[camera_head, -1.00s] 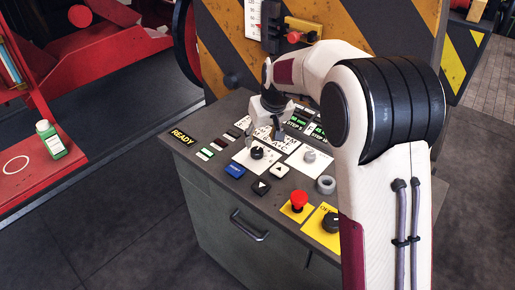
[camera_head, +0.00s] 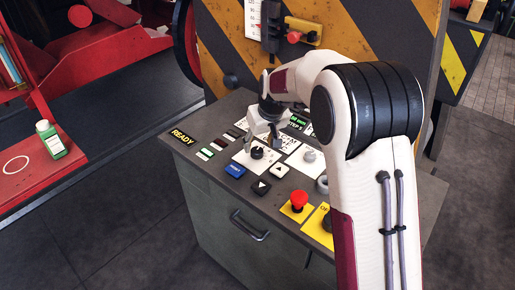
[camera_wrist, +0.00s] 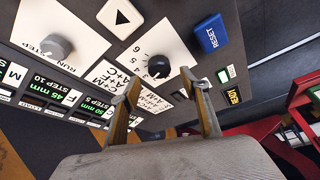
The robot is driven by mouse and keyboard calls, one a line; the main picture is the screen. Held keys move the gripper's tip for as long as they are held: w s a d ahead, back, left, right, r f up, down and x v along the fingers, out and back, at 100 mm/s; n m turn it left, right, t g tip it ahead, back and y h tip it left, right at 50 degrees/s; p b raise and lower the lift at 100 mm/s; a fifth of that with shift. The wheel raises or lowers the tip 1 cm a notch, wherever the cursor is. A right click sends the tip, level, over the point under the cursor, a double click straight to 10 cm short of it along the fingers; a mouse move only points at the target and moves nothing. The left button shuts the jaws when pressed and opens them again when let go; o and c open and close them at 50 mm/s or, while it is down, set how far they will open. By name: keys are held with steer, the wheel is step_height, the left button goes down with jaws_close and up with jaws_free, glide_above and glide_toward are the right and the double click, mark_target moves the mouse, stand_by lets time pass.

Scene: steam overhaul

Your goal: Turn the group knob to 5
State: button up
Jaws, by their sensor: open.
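The group knob is a small black knob (camera_head: 257,153) on a white dial plate on the console top. In the wrist view the knob (camera_wrist: 158,68) sits by the printed numbers, with 3, 5 and 6 readable; I cannot tell which one its pointer meets. My gripper (camera_head: 262,142) is open and points down just above the knob. In the wrist view my gripper's fingertips (camera_wrist: 161,78) stand on either side of the knob, apart from it, with the knob slightly beyond the tips. I cannot tell the remaining height exactly.
A grey run/step knob (camera_head: 309,156) stands to the right. A blue RESET button (camera_head: 235,170), arrow buttons (camera_head: 261,187) and a red mushroom button (camera_head: 299,200) lie nearer the front edge. A grey ring (camera_head: 322,185) is partly behind my arm. A striped panel rises behind.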

mark_target(257, 150)
steer(key=shift+x, duration=2.05)
steer(key=shift+c, duration=0.3)
steer(key=c, duration=1)
